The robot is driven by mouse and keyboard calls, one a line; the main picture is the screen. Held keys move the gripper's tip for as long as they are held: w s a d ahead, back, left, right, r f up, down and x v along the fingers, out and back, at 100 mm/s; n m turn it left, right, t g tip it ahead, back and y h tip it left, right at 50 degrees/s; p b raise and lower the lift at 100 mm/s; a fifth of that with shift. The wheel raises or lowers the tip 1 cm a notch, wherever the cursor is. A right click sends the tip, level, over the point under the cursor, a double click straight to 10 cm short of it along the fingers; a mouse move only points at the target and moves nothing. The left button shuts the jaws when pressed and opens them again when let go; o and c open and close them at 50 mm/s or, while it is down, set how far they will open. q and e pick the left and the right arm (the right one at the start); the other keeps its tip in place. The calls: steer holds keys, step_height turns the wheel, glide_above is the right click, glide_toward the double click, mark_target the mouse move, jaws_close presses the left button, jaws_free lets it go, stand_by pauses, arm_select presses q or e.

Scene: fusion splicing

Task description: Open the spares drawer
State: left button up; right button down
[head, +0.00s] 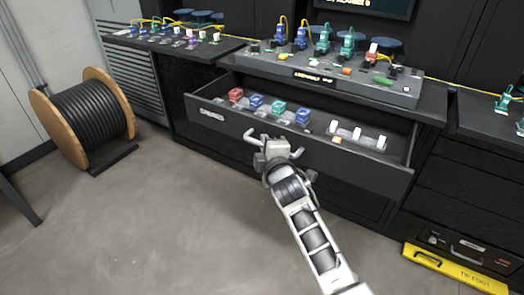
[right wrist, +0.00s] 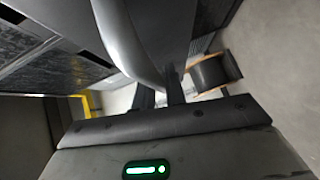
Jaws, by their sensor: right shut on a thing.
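The spares drawer (head: 350,158) stands pulled out from the black bench, with its inside showing. Its grey bar handle (head: 252,136) is at the middle of the drawer front. My right gripper (head: 272,143) is at the handle and shut on it. In the right wrist view, the curved grey handle (right wrist: 122,45) runs down to the fingers of my right gripper (right wrist: 160,94). Part of the handle is hidden behind the gripper in the head view. My left gripper is not in view.
In the drawer lie a red connector (head: 236,95), blue and green ones, and white cylinders (head: 357,134). A grey fixture board (head: 300,72) stands on the bench above. A cable reel (head: 88,112) stands left; a yellow-edged case (head: 455,268) lies lower right. The floor in front is clear.

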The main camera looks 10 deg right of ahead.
steer(key=shift+d, duration=0.1)
steer(key=shift+w, duration=0.1)
steer(key=c, duration=1.5)
jaws_free()
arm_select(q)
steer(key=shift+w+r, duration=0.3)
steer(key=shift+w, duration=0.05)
arm_select(e)
steer(key=shift+o, duration=0.2)
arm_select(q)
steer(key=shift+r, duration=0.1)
arm_select(e)
steer(key=shift+s, duration=0.2)
